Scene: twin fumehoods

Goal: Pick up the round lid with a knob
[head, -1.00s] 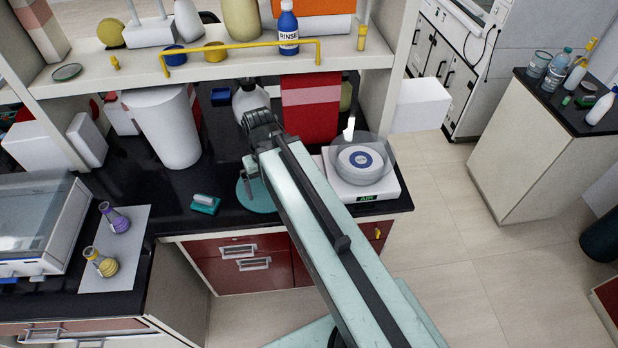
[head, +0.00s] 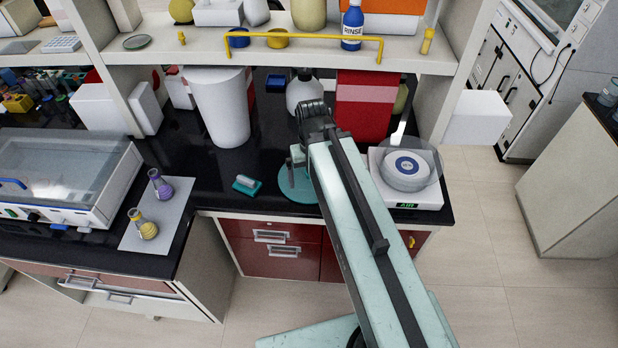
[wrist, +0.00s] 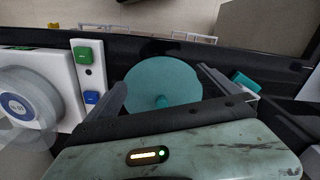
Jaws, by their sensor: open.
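The round lid is a flat teal disc that lies on the black bench top in the head view (head: 285,190), partly hidden behind my arm. The wrist view shows it more fully (wrist: 163,78), with a small teal knob (wrist: 161,101) near its lower middle. My gripper (head: 293,172) is over the lid in the head view. In the wrist view my gripper (wrist: 162,84) is open and empty. One finger shows on each side of the lid. I cannot tell how high the fingers are above it.
A balance (head: 420,198) with a round clear cover stands right of the lid. A small teal block (head: 246,186) lies to its left. A white cylinder (head: 222,110), a white bottle (head: 303,93) and a red box (head: 362,108) stand behind. A shelf (head: 290,55) overhangs the bench.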

